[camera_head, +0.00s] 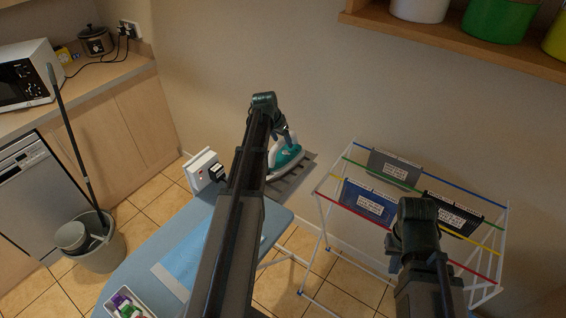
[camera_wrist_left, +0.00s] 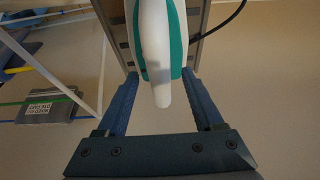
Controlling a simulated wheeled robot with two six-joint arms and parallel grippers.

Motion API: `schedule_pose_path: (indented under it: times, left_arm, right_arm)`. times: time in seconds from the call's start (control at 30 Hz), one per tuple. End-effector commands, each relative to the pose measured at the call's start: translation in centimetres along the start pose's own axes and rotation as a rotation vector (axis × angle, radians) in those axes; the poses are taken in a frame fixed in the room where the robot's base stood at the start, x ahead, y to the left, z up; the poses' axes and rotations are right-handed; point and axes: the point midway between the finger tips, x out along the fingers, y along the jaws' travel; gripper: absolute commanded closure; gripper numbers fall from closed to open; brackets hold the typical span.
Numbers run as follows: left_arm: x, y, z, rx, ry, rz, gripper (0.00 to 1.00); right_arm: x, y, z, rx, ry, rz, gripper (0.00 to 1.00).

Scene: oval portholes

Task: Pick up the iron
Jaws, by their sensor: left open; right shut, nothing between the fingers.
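The iron (camera_head: 287,158), white and teal, sits on the grey slatted rest at the far end of the ironing board, partly hidden by my left arm. In the left wrist view its white and teal handle end (camera_wrist_left: 158,55) points down toward the gripper. My left gripper (camera_head: 284,135) is at the iron, and in the left wrist view its open fingers (camera_wrist_left: 161,76) stand on either side of the handle, with gaps visible. My right gripper (camera_head: 394,246) is shut and empty, mostly hidden by its wrist, in front of the drying rack.
The blue ironing board (camera_head: 145,247) holds a folded cloth (camera_head: 176,268) and a tray (camera_head: 143,305). A bucket with mop (camera_head: 102,262) is left.

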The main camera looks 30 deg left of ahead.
Motion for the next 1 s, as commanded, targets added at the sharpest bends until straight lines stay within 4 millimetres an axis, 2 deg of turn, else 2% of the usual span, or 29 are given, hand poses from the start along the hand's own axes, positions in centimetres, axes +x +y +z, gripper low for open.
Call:
schedule_pose_path:
  times: [0.03,0.1,0.4,0.7,0.8,1.0]
  left_arm:
    - [1.36,-0.03,0.14,0.001,0.0,0.0,0.31]
    - [1.97,-0.01,0.11,0.001,0.0,0.0,0.31]
    - [2.01,0.03,-0.02,0.0,0.0,0.0,0.31]
    - [2.0,0.02,0.0,0.0,0.0,0.0,0.85]
    - [2.0,0.02,0.0,0.0,0.0,0.0,1.0]
    - [2.0,0.02,0.0,0.0,0.0,0.0,1.0]
  right_arm:
    - [1.3,-0.12,-0.08,0.0,0.0,0.0,1.0]
    - [1.85,-0.18,-0.11,0.001,0.0,0.0,1.0]
    - [1.84,-0.18,-0.11,0.001,0.0,0.0,1.0]
    - [1.84,-0.18,-0.11,0.001,0.0,0.0,1.0]
    - [1.84,-0.17,-0.11,0.001,0.0,0.0,1.0]
    - [1.84,-0.17,-0.11,0.001,0.0,0.0,1.0]
